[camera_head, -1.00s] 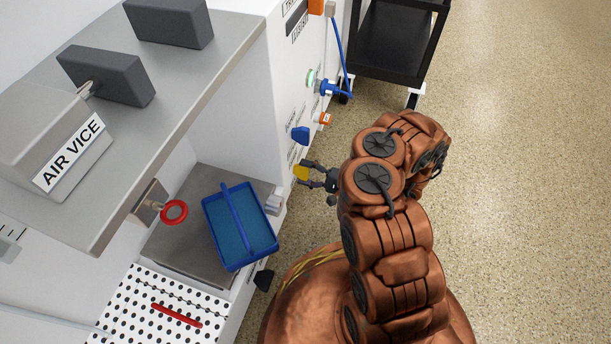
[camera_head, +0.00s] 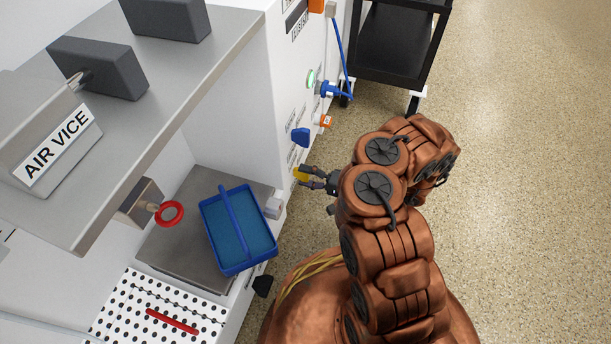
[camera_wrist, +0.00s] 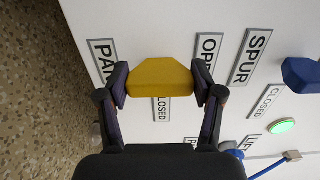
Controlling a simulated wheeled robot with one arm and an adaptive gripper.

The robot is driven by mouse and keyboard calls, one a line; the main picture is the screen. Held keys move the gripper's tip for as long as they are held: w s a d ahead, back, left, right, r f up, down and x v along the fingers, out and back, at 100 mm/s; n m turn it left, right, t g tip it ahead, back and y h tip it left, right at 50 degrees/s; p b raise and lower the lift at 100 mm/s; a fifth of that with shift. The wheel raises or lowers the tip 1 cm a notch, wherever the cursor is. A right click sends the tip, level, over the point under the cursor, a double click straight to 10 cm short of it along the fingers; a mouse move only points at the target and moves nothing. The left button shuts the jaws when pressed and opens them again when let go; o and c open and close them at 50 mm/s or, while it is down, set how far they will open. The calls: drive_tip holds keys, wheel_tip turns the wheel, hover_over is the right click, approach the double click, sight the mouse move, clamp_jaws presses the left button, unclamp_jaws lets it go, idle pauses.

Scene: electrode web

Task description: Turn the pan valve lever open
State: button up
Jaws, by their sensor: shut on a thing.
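The pan valve lever is a yellow handle (camera_wrist: 160,78) on the white panel. In the wrist view it sits between the two fingers of my gripper (camera_wrist: 161,84), which is shut on it, one finger touching each side. Labels lie around it: a partly covered PAN label (camera_wrist: 103,60) at left, an OPEN label (camera_wrist: 207,57) at right, and a CLOSED label (camera_wrist: 161,108) below. In the head view the lever (camera_head: 300,174) shows as a small yellow patch at the tips of my gripper (camera_head: 306,174). The lever's mount is hidden.
A blue lever (camera_head: 300,137) and an orange-ended fitting (camera_head: 326,121) sit farther along the panel. A blue basket (camera_head: 239,228) stands left of my arm. The floor at right is open.

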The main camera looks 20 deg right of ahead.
drive_tip(key=o, duration=1.2)
drive_tip(key=shift+c, duration=0.2)
drive_tip(key=v, duration=1.2)
